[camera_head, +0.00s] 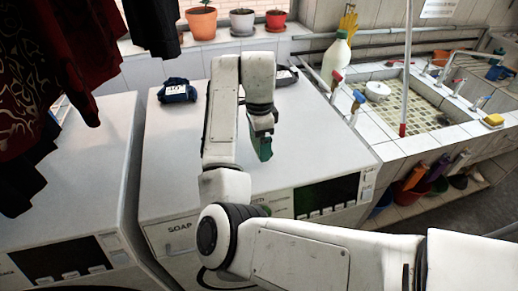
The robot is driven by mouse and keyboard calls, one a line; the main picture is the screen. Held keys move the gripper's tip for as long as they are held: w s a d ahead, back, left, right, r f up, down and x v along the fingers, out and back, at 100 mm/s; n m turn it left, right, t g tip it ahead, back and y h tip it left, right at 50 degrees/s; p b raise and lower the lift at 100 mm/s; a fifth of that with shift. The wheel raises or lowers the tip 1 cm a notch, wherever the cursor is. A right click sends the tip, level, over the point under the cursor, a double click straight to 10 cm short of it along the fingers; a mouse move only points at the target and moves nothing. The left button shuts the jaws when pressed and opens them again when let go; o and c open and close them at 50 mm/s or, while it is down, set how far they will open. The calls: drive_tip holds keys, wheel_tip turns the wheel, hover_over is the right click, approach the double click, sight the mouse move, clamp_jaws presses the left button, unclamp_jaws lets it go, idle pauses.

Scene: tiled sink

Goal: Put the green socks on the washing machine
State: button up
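My gripper (262,124) points down above the middle of the washing machine (175,145) with the "SOAP" drawer. The green socks (264,149), a small dark green bundle, hang at its fingertips, and it looks shut on them. The fingers are small and partly hidden by the bundle. I cannot tell whether the bundle touches the white top or hangs just above it. My arm hides part of the top and front of the machine.
Dark blue socks (177,90) with a white label lie at the back left of the machine's top. Another dark bundle (286,76) lies behind my arm. Clothes (55,70) hang at the left. A bottle (337,55) and tiled sink (420,100) stand right. The top's right side is clear.

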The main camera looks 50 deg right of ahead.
drive_tip(key=shift+f, duration=1.6)
drive_tip(key=shift+f, duration=0.15)
drive_tip(key=o, duration=0.7)
drive_tip(key=shift+c, duration=0.2)
wheel_tip(320, 180, up, 12)
drive_tip(key=shift+r+p, duration=0.15)
drive_tip(key=shift+p, duration=0.35)
